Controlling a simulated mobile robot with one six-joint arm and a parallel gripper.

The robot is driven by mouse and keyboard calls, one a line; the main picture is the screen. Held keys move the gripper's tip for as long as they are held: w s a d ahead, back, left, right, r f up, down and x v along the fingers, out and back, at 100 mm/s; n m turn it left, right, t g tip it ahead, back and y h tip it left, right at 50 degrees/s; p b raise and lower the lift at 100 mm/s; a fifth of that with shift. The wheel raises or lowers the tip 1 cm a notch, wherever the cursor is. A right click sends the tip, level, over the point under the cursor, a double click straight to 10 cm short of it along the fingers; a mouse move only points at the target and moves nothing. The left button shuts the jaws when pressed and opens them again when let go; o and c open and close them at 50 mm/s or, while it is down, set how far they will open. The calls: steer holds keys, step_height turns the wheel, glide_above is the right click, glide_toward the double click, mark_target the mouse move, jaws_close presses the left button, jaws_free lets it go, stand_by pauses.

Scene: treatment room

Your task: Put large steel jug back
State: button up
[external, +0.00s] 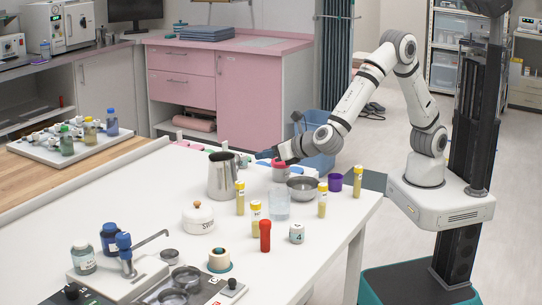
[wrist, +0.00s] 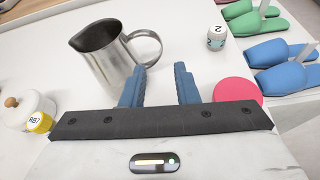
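The large steel jug (external: 222,178) stands upright on the white table, its handle toward my gripper. In the wrist view the jug (wrist: 105,57) is at upper left, with its dark open mouth and loop handle showing. My gripper (external: 266,154) is just right of the jug in the external view. In the wrist view its two blue fingers (wrist: 160,70) are apart with nothing seen between them. The handle lies just beyond the fingertips, and the left fingertip is close to its lower part. I cannot tell whether they touch.
A red lid (wrist: 238,92) lies right of my fingers. A small numbered jar (wrist: 216,38) and several blue and green slipper-like items (wrist: 262,52) are farther right. A white pot with a wooden knob (external: 198,218), a steel bowl (external: 302,188) and several yellow-capped tubes (external: 256,215) stand nearby.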

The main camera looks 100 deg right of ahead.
steer(key=s+d+r+m+g+y, duration=0.1)
steer(key=s+d+m+g, duration=0.1)
steer(key=s+d+m, duration=0.4)
steer(key=s+d+m+g+y, duration=0.1)
steer(key=s+m+g, duration=0.2)
steer(key=s, duration=0.4)
steer(key=s+d+r+m+g+y, duration=0.1)
steer(key=s+d+m+g, duration=0.1)
steer(key=s+d+m, duration=0.4)
steer(key=s+a+m+y, duration=0.3)
steer(key=s+m, duration=0.2)
steer(key=s, duration=0.3)
steer(key=s+a+f+m+y, duration=0.1)
steer(key=s+a+m+y, duration=0.2)
steer(key=s+m, duration=0.3)
steer(key=shift+s+a+g, duration=0.25)
steer(key=shift+s+g, duration=0.15)
steer(key=shift+s, duration=0.6)
